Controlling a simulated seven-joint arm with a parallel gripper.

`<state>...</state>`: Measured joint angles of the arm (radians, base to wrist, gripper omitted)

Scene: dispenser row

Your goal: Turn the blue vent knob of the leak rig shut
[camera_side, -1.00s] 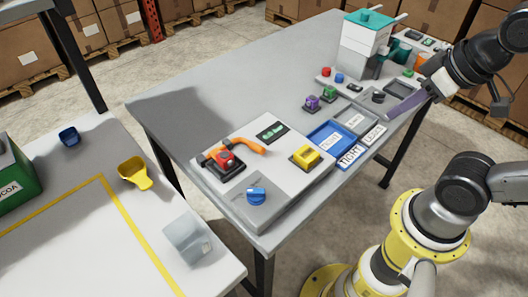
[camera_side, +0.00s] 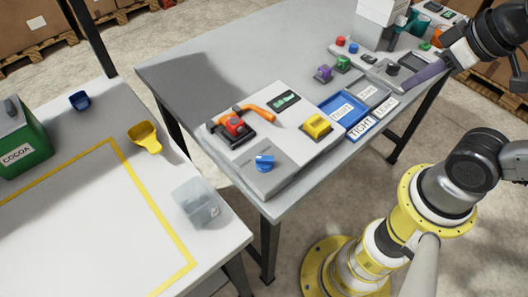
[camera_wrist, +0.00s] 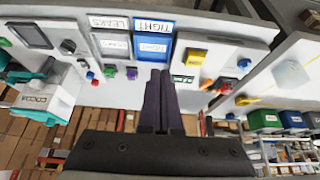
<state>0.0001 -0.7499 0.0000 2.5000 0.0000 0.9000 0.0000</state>
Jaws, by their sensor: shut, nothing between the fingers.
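The leak rig (camera_side: 290,148) is a pale slab on the grey table. Its blue vent knob (camera_side: 264,163) sits on a grey panel at the near left corner; it also shows small in the wrist view (camera_wrist: 244,63). A red part (camera_side: 236,125) with an orange handle (camera_side: 259,114) and a yellow block (camera_side: 317,124) are on the rig. My gripper (camera_side: 408,86) has purple fingers, shut and empty, at the right, well away from the knob. In the wrist view the fingers (camera_wrist: 160,72) point toward the label trays. I cannot tell the knob's exact setting.
A side table (camera_side: 90,215) holds a clear box (camera_side: 197,202) and a yellow scoop (camera_side: 146,137).

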